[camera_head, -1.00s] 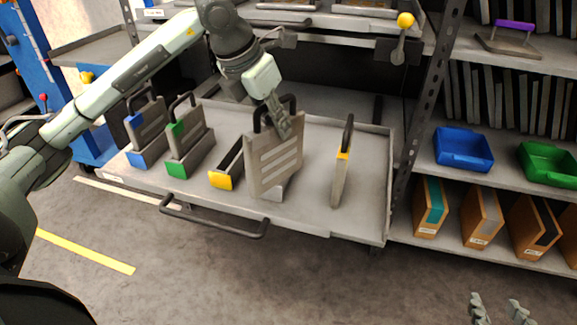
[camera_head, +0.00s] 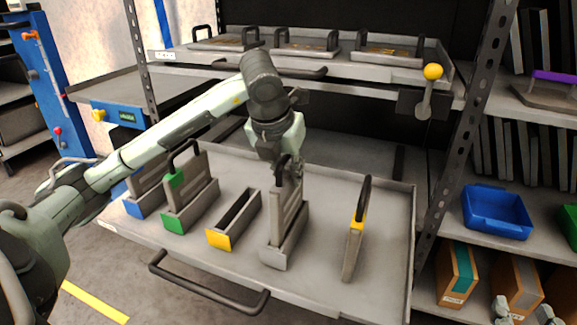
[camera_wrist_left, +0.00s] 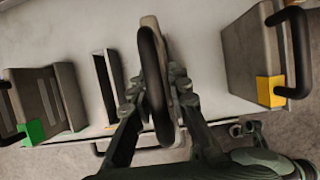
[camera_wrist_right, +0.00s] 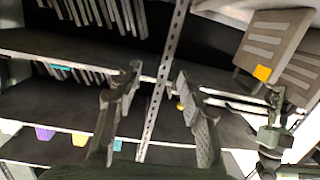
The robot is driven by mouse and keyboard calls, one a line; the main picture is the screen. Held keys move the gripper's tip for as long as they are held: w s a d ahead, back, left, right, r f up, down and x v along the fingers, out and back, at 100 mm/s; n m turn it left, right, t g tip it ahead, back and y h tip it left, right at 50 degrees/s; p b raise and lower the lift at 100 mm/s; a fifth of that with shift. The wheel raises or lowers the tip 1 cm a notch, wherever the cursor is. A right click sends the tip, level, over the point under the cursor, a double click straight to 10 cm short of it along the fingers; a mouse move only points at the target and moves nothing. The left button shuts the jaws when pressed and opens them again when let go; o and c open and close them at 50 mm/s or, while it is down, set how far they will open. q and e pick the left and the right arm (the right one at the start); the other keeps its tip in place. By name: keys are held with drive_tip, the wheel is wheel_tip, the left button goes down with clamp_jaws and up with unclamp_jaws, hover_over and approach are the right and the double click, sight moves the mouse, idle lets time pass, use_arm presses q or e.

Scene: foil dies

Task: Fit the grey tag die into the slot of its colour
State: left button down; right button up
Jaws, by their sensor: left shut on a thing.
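The grey tag die (camera_head: 284,212) is a flat plate with a dark loop handle. My left gripper (camera_head: 289,172) is shut on that handle; in the left wrist view the handle (camera_wrist_left: 152,75) stands between the fingers. The die is upright and edge-on, lined up with the grey slot (camera_head: 274,257). Its lower edge is at or inside the slot's mouth; I cannot tell how deep. My right gripper (camera_head: 525,312) is at the lower right, open and empty; its spread fingers show in the right wrist view (camera_wrist_right: 158,85).
The yellow-tag die (camera_head: 353,245) stands on the tray to the right, and the empty yellow slot (camera_head: 219,240) is to the left. The green slot (camera_head: 174,222) and blue slot (camera_head: 133,208) hold dies. A blue bin (camera_head: 497,212) sits on the right shelf.

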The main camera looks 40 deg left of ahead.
sight(280, 162)
use_arm(q)
wheel_tip(280, 162, down, 3)
drive_tip(key=shift+r, duration=0.2)
drive_tip(key=shift+w+f+b, duration=0.1)
drive_tip(key=shift+f+b, duration=0.2)
drive_tip(key=shift+f, duration=0.2)
drive_tip(key=c, duration=1.5)
unclamp_jaws()
drive_tip(key=shift+f, duration=0.1)
drive_tip(key=shift+o, duration=0.2)
use_arm(e)
drive_tip(key=r, duration=0.1)
drive_tip(key=a+r+t+y, duration=0.1)
drive_tip(key=r, duration=0.1)
drive_tip(key=shift+s+a+r, duration=0.1)
drive_tip(key=shift+a, duration=0.1)
